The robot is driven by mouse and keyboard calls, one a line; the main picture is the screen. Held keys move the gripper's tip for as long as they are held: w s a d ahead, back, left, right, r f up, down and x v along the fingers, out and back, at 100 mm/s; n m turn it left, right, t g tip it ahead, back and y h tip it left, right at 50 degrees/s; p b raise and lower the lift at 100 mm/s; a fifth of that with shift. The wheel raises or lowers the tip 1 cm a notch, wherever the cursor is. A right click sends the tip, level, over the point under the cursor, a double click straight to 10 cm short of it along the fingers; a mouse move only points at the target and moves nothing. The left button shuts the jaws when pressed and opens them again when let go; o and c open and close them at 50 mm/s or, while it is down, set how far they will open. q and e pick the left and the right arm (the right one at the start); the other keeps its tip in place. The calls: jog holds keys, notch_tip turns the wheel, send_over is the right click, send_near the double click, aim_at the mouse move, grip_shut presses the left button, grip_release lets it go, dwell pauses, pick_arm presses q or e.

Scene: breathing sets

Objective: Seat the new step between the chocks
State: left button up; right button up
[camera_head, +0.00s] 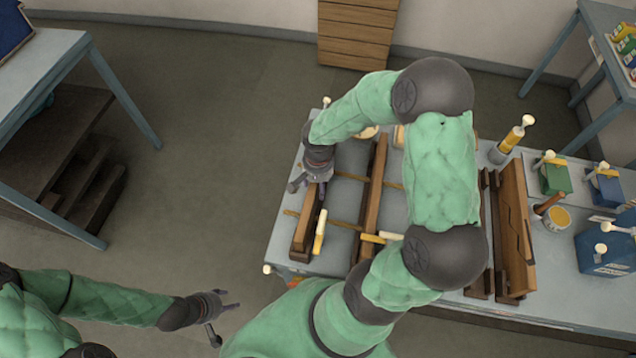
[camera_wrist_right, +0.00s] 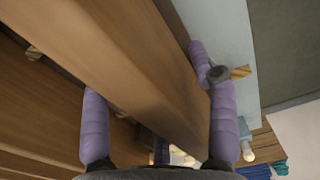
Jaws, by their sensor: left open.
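On the grey workbench (camera_head: 290,262), a short brown wooden bar (camera_head: 303,238) lies at the left and a longer one (camera_head: 373,190) lies parallel to it. I cannot tell which piece is the new step or which are the chocks. My right gripper (camera_head: 312,187) is at the far end of the short bar. In the right wrist view its purple fingers (camera_wrist_right: 160,115) straddle a wooden beam (camera_wrist_right: 150,70); the right finger is close to it and a gap shows by the left one. My left gripper (camera_head: 222,308) is open and empty, left of the bench.
Pale yellow-handled pieces (camera_head: 319,238) lie by the bars. Tall wooden boards (camera_head: 513,235), an open yellow pot (camera_head: 556,218) and a blue box (camera_head: 606,250) stand to the right. My right arm hides the bench's middle. Floor (camera_head: 200,190) left of the bench is clear.

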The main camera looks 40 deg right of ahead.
jog(key=shift+r, duration=0.2)
notch_tip(320, 180, up, 12)
jog(key=shift+f+p, duration=0.1)
jog(key=shift+p, duration=0.8)
